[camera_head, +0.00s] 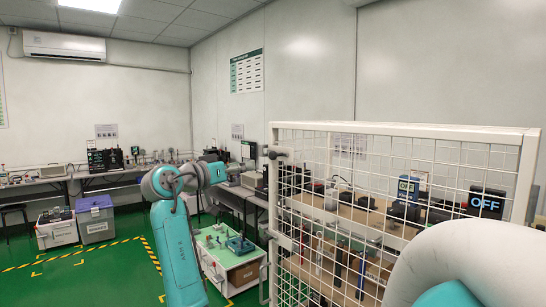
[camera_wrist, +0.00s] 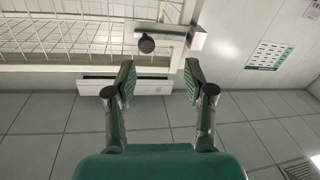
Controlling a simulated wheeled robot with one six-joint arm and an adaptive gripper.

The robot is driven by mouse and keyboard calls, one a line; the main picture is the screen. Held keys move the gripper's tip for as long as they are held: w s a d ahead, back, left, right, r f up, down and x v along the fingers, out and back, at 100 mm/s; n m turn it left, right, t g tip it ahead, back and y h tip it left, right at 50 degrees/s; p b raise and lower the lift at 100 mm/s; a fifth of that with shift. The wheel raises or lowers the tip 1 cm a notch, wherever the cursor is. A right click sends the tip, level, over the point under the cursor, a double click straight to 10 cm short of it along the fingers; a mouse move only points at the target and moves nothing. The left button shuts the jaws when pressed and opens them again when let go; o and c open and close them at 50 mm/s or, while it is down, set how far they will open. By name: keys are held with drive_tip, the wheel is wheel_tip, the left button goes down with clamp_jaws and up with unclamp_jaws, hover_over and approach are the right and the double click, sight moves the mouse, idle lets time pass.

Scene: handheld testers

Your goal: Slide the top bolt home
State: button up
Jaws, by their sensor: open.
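The top bolt shows as a dark round knob (camera_head: 274,154) on a pale mount at the upper left corner of the white mesh cage (camera_head: 400,128) in the head view. In the wrist view the black knob (camera_wrist: 147,44) sits on a white bar and plate beside the mesh. My gripper (camera_wrist: 159,80) is open and empty there, with the knob a little beyond the fingertips and roughly between their lines. In the head view my gripper (camera_head: 236,168) is small and left of the bolt, its fingers hard to make out. I cannot tell how far the bolt is drawn.
A grey bin (camera_head: 96,220) is far left.

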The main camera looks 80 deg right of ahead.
sight(271, 155)
drive_tip(key=shift+m+g+y, duration=0.3)
drive_tip(key=shift+m, duration=0.2)
drive_tip(key=x, duration=0.4)
drive_tip(key=r+x, duration=0.1)
drive_tip(key=x, duration=0.2)
drive_tip(key=s+r+x, duration=0.1)
drive_tip(key=x, duration=0.3)
drive_tip(key=shift+s+r, duration=0.15)
drive_tip(key=shift+s, duration=0.1)
clamp_jaws()
